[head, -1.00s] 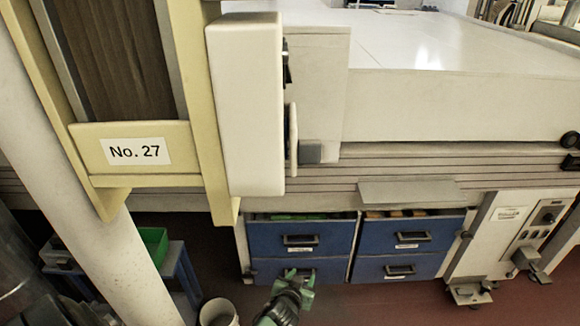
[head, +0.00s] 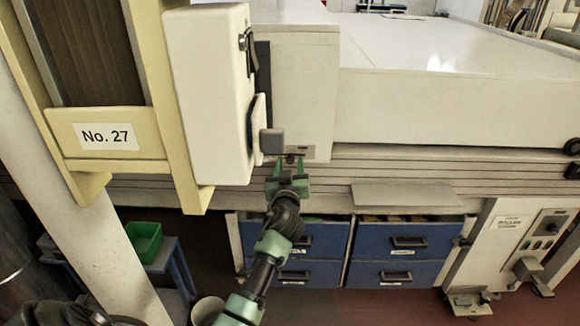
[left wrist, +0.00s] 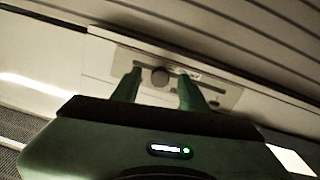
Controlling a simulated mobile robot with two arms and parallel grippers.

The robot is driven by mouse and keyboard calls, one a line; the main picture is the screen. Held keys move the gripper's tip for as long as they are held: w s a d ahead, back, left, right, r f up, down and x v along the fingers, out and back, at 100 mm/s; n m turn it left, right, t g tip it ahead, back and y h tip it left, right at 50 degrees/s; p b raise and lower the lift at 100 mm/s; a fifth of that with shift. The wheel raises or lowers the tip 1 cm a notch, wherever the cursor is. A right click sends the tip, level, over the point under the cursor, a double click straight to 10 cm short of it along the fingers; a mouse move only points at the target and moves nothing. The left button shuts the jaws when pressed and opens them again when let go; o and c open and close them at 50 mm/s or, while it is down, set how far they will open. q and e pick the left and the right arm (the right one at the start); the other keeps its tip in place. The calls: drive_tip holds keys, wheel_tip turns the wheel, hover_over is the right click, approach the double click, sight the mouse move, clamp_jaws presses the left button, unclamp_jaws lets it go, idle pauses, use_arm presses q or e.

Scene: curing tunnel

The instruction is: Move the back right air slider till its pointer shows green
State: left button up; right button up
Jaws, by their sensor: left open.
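A small metal slider plate (head: 304,151) with a slot sits low on the white machine wall, beside the cream housing. It also shows in the left wrist view (left wrist: 218,92), where a dark round knob (left wrist: 160,77) stands at the slot. My left gripper (head: 288,163) is open in front of the plate. In the left wrist view its two green fingertips (left wrist: 156,80) lie either side of the knob, with gaps visible; I cannot tell whether they reach around it. The pointer and its colour are too small to make out. My right gripper is not in view.
A grey block (head: 272,141) juts from the cream housing (head: 208,95) just left of my left fingers. A grey ledge (head: 405,197) sticks out to the right. Blue drawers (head: 405,242) are below. The yellow No. 27 frame (head: 60,135) stands at left.

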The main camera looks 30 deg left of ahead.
use_arm(q)
drive_tip(key=shift+w+a, duration=0.2)
drive_tip(key=shift+w, duration=0.05)
clamp_jaws()
drive_tip(key=shift+f, duration=0.1)
idle(1.2)
